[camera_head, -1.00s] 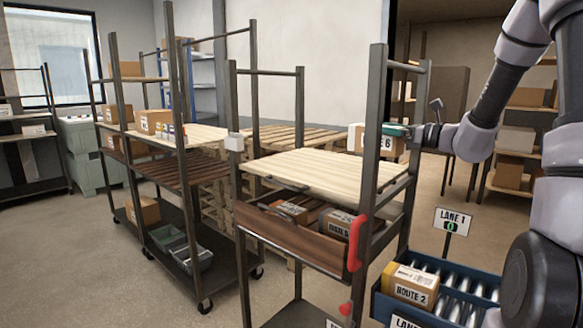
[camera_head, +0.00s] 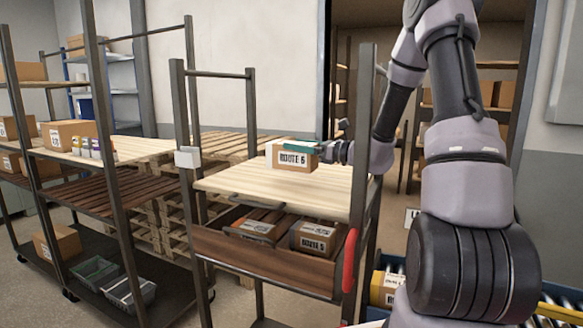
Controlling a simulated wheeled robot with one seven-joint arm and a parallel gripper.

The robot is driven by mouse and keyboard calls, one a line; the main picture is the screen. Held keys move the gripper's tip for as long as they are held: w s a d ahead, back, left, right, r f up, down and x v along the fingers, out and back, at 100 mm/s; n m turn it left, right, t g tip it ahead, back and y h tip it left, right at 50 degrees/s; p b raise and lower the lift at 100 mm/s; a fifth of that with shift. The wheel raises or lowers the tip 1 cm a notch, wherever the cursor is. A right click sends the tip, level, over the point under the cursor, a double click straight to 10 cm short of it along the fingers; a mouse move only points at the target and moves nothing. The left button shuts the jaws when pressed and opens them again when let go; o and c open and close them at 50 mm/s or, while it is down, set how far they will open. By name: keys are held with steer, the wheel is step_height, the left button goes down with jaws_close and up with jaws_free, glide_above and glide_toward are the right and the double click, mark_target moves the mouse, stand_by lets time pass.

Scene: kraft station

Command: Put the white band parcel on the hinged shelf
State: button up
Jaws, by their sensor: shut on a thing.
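The white band parcel (camera_head: 291,158) is a brown box with a white band and a "ROUTE 6" label. My gripper (camera_head: 303,147), with teal fingers, is shut on it from the right and holds it upright. The pale slatted board on top of the near rack looks like the hinged shelf (camera_head: 270,190); it appears to lie flat. The parcel is over the shelf's rear part in the picture. I cannot tell whether its underside touches the boards. The shelf's hinge is not clear to see.
Below the shelf, a brown wooden tray (camera_head: 262,264) holds parcels, one labelled "ROUTE 5" (camera_head: 312,240). A red handle (camera_head: 349,262) is on the rack's right front post. Dark posts (camera_head: 188,180) stand at the shelf's corners. The left rack (camera_head: 85,200) carries boxes and bins.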

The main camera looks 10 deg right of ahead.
mark_target(300, 162)
steer(key=shift+f, duration=2.6)
steer(key=shift+f, duration=0.2)
steer(key=o, duration=1.5)
steer(key=shift+c, duration=0.2)
steer(key=shift+r, duration=0.1)
steer(key=shift+s+d, duration=0.2)
steer(key=shift+d, duration=0.1)
steer(key=v, duration=1.1)
steer(key=shift+s+d, duration=0.15)
